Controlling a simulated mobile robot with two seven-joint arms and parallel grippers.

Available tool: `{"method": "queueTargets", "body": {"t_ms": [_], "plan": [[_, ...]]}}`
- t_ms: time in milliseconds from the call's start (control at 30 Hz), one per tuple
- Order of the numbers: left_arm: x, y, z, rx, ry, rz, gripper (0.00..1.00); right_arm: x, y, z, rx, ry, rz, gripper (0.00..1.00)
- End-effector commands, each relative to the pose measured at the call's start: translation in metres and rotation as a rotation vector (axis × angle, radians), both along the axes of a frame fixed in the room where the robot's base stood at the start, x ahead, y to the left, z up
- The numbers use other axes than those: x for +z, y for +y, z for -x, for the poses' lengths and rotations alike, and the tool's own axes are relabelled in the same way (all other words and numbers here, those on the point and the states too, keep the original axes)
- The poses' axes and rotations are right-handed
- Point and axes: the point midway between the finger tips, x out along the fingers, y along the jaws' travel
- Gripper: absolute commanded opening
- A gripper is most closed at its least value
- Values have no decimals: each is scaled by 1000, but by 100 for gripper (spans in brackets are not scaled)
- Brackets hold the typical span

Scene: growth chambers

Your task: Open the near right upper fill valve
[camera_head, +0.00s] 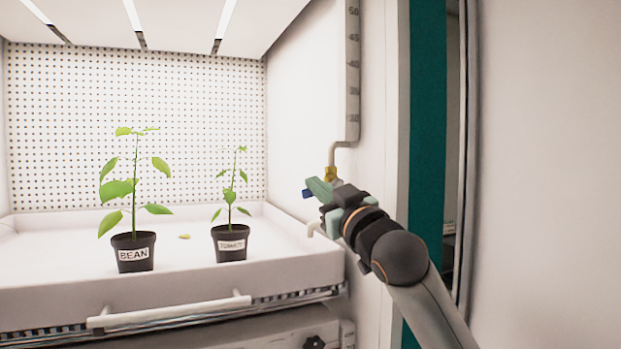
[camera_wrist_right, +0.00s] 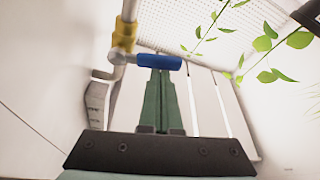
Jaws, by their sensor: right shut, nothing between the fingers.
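The upper fill valve has a brass-yellow body (camera_head: 330,173) on a pipe below the graduated tube at the chamber's right wall. Its blue lever handle (camera_head: 307,193) shows just left of my right gripper (camera_head: 318,187), which partly hides the valve. In the right wrist view the yellow body (camera_wrist_right: 124,34) sits on the pipe, and the blue handle (camera_wrist_right: 158,61) sticks out crosswise to it. My right gripper (camera_wrist_right: 161,72) is shut and empty, its green fingertips right at the blue handle; whether they touch I cannot tell. My left gripper is not in view.
A white tray (camera_head: 60,300) with a front bar handle (camera_head: 170,312) holds a bean pot (camera_head: 133,264) and a second potted plant (camera_head: 230,244), left of my right arm. A grey graduated tube (camera_head: 352,80) rises above the valve. A spout (camera_head: 313,228) shows below.

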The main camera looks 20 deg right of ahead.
Motion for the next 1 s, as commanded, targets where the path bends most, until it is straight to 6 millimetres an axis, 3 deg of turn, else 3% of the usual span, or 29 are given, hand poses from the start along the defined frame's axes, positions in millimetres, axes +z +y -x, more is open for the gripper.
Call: {"method": "queueTargets", "body": {"t_ms": [1000], "plan": [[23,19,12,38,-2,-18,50,-43,-26,-1,0,5,-3,0]]}}
